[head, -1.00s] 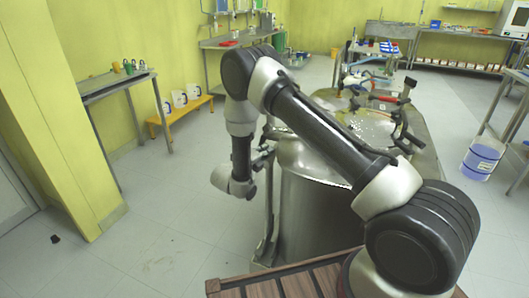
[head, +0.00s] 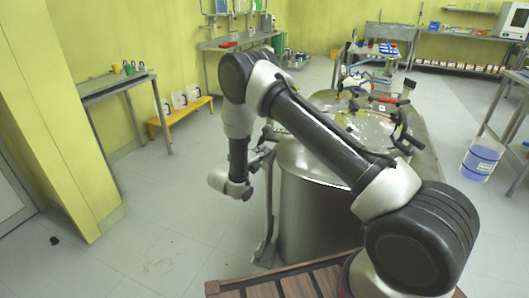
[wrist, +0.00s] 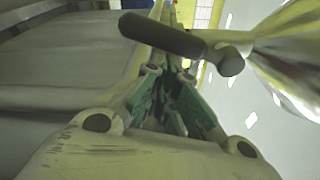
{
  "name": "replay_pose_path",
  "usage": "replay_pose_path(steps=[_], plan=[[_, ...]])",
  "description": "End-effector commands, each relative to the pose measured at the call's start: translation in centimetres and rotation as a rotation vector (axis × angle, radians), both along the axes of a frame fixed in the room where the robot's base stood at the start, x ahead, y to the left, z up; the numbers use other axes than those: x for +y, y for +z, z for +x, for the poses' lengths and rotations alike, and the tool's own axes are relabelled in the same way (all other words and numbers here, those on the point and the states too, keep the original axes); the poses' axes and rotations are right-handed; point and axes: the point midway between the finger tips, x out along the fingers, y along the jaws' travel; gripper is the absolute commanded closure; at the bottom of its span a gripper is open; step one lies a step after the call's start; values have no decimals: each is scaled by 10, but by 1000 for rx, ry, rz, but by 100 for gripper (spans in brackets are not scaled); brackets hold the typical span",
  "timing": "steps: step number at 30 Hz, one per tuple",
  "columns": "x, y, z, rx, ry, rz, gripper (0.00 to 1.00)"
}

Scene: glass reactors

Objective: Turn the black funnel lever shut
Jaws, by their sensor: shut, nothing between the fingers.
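A dark, rounded lever (wrist: 165,35), which looks like the black funnel lever, lies across the top of the wrist view. Its right end meets a short dark knob (wrist: 231,60) beside a blurred shiny metal part. My gripper (wrist: 178,72) points up in the wrist view with its fingers together and nothing visible between them. The fingertips are just below the lever in the picture; I cannot tell whether they touch it. In the head view my wrist is left of the steel vessel (head: 312,215), and the fingers are hard to make out there.
The vessel's lid carries several fittings, including a black handle (head: 404,132) at right. A side table (head: 112,82) and a low orange bench (head: 180,116) stand at left. A bucket (head: 481,160) is at right. The floor at left is mostly clear.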

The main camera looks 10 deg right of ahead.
Motion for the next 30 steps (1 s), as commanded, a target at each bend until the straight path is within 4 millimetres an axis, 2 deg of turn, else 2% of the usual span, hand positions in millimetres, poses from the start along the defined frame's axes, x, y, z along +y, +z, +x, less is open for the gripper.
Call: replay_pose_path(steps=[6,14,30], plan=[[8,2,6,-151,1,206,100],[24,5,17,-290,2,398,100],[48,26,36,-585,-1,803,100]])
